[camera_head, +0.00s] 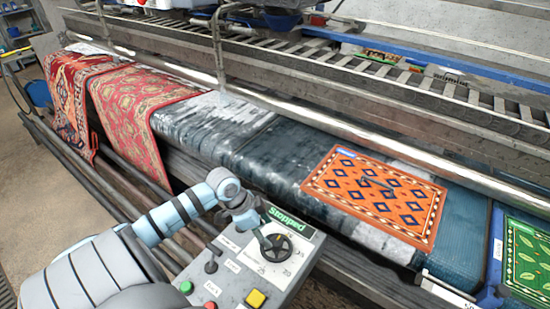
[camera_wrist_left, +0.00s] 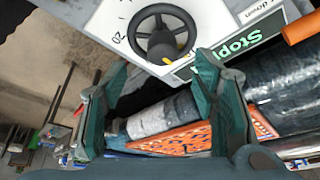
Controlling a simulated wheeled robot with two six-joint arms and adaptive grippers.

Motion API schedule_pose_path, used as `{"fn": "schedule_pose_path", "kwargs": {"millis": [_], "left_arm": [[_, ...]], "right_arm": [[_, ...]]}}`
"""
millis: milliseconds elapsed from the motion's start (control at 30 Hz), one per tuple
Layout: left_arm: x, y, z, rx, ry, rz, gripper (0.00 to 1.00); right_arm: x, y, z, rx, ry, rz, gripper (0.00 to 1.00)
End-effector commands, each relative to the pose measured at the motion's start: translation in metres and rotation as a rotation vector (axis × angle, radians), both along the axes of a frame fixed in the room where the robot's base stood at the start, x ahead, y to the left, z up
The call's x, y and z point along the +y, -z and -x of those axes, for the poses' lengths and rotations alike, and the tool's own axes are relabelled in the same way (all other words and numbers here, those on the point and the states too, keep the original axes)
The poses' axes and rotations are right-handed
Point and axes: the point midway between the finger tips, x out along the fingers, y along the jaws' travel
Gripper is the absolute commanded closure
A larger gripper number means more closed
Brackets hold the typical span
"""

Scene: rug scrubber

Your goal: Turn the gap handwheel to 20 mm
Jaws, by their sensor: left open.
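The gap handwheel (camera_head: 279,248) is a small dark wheel on the grey control panel (camera_head: 238,284), with scale marks printed around it. In the left wrist view, the handwheel (camera_wrist_left: 158,22) is a black spoked ring with a yellow part on its right, and a 20 mark (camera_wrist_left: 118,38) stands at its left. My left gripper (camera_head: 262,241) is beside the wheel's upper-left side in the head view. Its two green fingers (camera_wrist_left: 160,68) are spread and empty in the wrist view, with the wheel beyond their tips. I cannot tell whether they touch it. My right gripper is not in view.
A green button (camera_head: 186,287), a red button (camera_head: 210,305) and a yellow button (camera_head: 256,299) are near the wheel. An orange rug (camera_head: 375,195) lies on the machine bed behind, with red rugs (camera_head: 140,105) at left.

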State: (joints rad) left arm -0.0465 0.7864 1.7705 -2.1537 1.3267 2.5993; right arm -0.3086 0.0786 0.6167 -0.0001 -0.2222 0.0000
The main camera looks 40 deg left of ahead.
Motion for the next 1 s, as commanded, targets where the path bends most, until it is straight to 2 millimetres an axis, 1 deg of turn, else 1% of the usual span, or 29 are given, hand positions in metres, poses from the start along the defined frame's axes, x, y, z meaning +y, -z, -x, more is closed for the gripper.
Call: {"fn": "schedule_pose_path", "kwargs": {"millis": [33, 100, 200, 300, 400, 633, 933, 1000], "left_arm": [[-0.006, 0.017, -0.004, 0.001, -0.001, 0.008, 0.46], [-0.01, 0.034, -0.01, 0.001, -0.001, 0.006, 0.46], [-0.014, 0.05, -0.017, 0.002, 0.002, 0.004, 0.46], [-0.017, 0.059, -0.021, 0.0, 0.004, 0.002, 0.46], [-0.018, 0.063, -0.022, 0.0, 0.006, 0.002, 0.46], [-0.018, 0.062, -0.022, 0.0, 0.007, 0.0, 0.46], [-0.018, 0.062, -0.022, 0.0, 0.007, 0.002, 0.94], [-0.018, 0.062, -0.022, 0.0, 0.007, 0.002, 0.94]], "right_arm": [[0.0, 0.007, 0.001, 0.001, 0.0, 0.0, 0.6], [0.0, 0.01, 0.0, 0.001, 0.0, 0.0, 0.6], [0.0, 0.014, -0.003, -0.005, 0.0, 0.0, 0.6], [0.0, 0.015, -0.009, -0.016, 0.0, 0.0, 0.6], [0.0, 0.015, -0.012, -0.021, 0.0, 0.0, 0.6], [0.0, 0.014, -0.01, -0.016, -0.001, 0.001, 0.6], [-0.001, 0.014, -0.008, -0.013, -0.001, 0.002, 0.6], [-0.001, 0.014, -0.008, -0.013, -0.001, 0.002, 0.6]]}}
